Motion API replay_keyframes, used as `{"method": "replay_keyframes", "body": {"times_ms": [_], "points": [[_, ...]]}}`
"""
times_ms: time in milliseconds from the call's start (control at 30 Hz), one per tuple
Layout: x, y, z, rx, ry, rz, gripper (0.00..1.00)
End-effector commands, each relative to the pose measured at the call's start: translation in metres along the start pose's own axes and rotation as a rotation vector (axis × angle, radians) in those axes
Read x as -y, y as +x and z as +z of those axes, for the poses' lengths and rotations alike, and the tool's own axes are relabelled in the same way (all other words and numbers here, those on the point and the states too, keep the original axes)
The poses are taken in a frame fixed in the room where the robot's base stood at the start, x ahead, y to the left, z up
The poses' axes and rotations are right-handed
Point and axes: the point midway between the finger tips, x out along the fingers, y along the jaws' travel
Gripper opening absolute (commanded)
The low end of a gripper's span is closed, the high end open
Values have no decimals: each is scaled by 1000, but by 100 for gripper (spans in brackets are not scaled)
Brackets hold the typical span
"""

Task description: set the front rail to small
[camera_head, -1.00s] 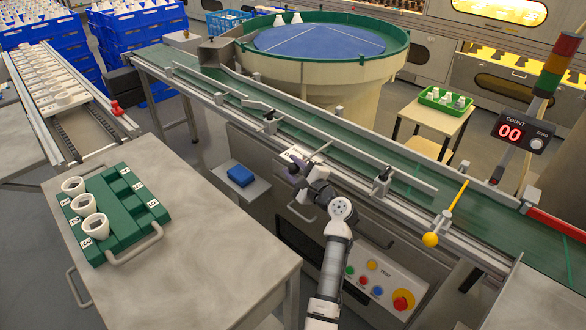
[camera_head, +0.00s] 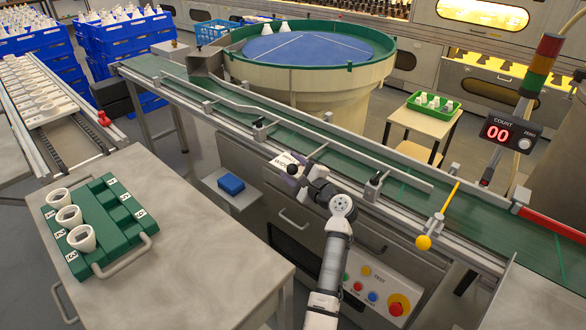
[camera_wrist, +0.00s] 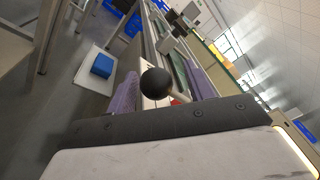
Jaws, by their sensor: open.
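The green conveyor (camera_head: 470,217) runs diagonally across the head view. A grey guide rail (camera_head: 405,177) lies along its belt; I cannot tell clearly where the front rail lies behind my arm. My gripper (camera_head: 291,172) is at the conveyor's near side, beside a white marked plate (camera_head: 285,159) whose markings are too small to read. In the wrist view a round black knob (camera_wrist: 155,84) lies between the two purple fingers of my gripper (camera_wrist: 160,92). The fingers stand apart. I cannot tell whether either finger touches the knob.
A yellow-handled lever with a ball (camera_head: 423,242) stands right of my arm. A control panel (camera_head: 375,285) is below. A small shelf bears a blue block (camera_head: 231,184). A steel table (camera_head: 190,240) with a green rack (camera_head: 118,226) is at the left.

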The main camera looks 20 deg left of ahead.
Motion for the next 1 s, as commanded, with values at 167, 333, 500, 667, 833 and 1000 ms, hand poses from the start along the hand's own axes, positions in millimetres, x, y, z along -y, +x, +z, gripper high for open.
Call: {"method": "replay_keyframes", "body": {"times_ms": [167, 333, 500, 667, 833, 1000], "points": [[-1, -11, -1, 0, 0, 0, 53], [-1, -45, -2, -2, 0, -1, 53], [-1, -85, -2, -3, -1, -2, 53], [0, -115, -1, -3, -1, -1, 53], [0, -134, -1, -2, 0, -1, 53], [1, -138, 0, -1, -1, -1, 53]]}}
